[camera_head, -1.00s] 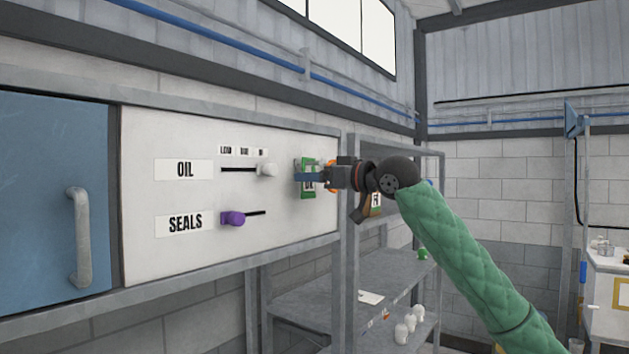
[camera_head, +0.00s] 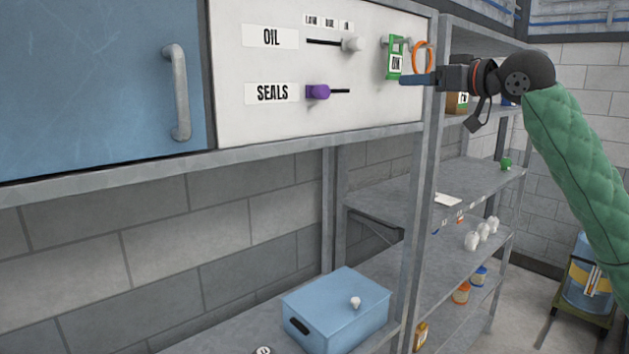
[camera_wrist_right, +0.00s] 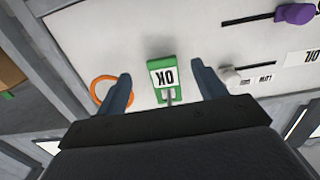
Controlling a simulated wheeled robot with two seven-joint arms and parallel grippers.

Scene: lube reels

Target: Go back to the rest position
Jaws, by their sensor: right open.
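My right gripper (camera_head: 418,80) reaches in from the right, just in front of the white panel (camera_head: 265,122). In the right wrist view its two blue fingers (camera_wrist_right: 163,88) are spread wide with nothing between them touching. A green tag with a white OK label (camera_head: 394,60) hangs on the panel on a small hook; it also shows between and beyond the fingertips in the right wrist view (camera_wrist_right: 163,76). An orange ring (camera_head: 430,56) hangs beside the tag. My left gripper is not in view.
The panel has an OIL slider with a white knob (camera_head: 352,44) and a SEALS slider with a purple knob (camera_head: 318,92). A blue door with a handle (camera_head: 177,92) is at left. A blue box (camera_head: 336,310) sits below. Metal shelves (camera_head: 462,185) holding small items stand at right.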

